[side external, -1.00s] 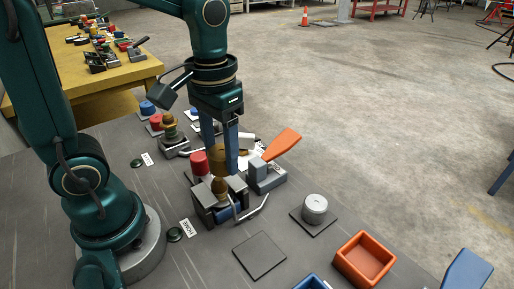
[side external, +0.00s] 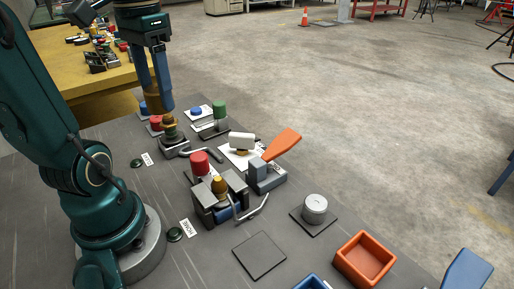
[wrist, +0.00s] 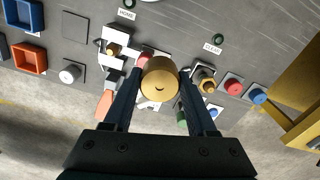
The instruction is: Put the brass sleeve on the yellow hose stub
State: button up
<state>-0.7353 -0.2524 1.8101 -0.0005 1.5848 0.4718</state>
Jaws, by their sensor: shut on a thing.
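My gripper (side external: 157,98) is shut on the brass sleeve (side external: 154,101), a short brass cylinder held upright between the two blue-grey fingers. The wrist view also shows the sleeve (wrist: 160,80) between the fingertips. In the side view it hangs up and left of an ochre stub (side external: 169,121) on a dark clamp base. In the wrist view that stub (wrist: 207,84) lies beside the right finger, apart from the sleeve. Another ochre stub (side external: 219,185) stands in the nearer grey clamp. I cannot tell which one is the yellow hose stub.
Red stubs (side external: 200,163), blue (side external: 196,110) and green (side external: 219,108) stubs stand nearby. An orange-handled clamp (side external: 284,146), a white cylinder (side external: 241,141), a grey cylinder (side external: 315,205) and an orange bin (side external: 364,258) lie to the right. A bare dark plate (side external: 259,255) is at the front.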

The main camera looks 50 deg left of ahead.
send_over(217, 179)
notch_tip(217, 179, down, 7)
jog(key=shift+r, duration=0.2)
jog(key=shift+f, duration=2)
jog(key=shift+f, duration=0.25)
jog(key=shift+f, duration=0.35)
jog(key=o, duration=1.4)
